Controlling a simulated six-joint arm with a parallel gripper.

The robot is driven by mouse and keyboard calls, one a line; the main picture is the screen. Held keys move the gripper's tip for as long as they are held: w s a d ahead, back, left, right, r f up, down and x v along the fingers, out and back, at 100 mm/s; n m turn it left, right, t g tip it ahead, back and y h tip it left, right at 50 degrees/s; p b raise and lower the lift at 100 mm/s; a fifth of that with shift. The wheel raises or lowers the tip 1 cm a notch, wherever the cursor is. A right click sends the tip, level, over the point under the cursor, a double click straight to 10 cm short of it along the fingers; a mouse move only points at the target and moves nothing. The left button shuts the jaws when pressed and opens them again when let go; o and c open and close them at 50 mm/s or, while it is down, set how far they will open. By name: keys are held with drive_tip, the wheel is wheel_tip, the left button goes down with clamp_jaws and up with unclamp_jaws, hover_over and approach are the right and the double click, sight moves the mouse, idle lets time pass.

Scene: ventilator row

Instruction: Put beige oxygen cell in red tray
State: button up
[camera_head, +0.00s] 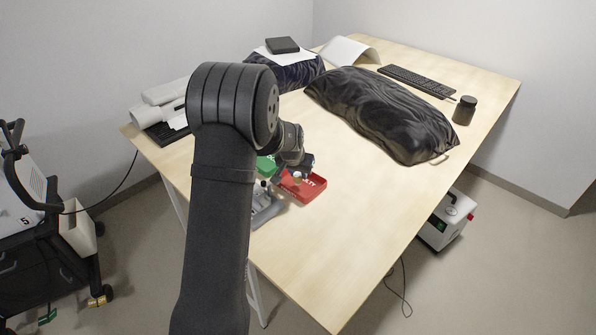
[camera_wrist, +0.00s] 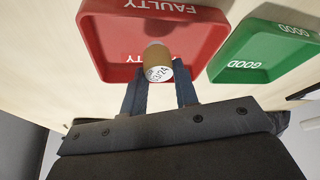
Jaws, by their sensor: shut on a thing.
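The beige oxygen cell (camera_wrist: 157,61) shows in the wrist view as a small tan cylinder with a white end bearing dark print. It is between the fingertips of my gripper (camera_wrist: 160,88), which is shut on it. The red tray (camera_wrist: 92,38), marked FAULTY, lies beneath and beyond the cell in that view. The cell is over the tray; I cannot tell whether it touches the tray floor. In the head view, the red tray (camera_head: 306,190) is on the table, with my gripper (camera_head: 297,174) at its upper left side.
A green tray (camera_wrist: 290,62) marked GOOD stands beside the red tray. A grey device (camera_head: 265,207) sits by the table's near edge. A large black bag (camera_head: 380,110) lies behind. The table right of the red tray is clear.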

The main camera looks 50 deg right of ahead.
drive_tip(key=shift+f, duration=0.25)
drive_tip(key=o, duration=0.9)
drive_tip(key=shift+r, duration=0.3)
drive_tip(key=v, duration=1.2)
drive_tip(key=shift+r, duration=0.35)
drive_tip(key=shift+d+f, duration=0.1)
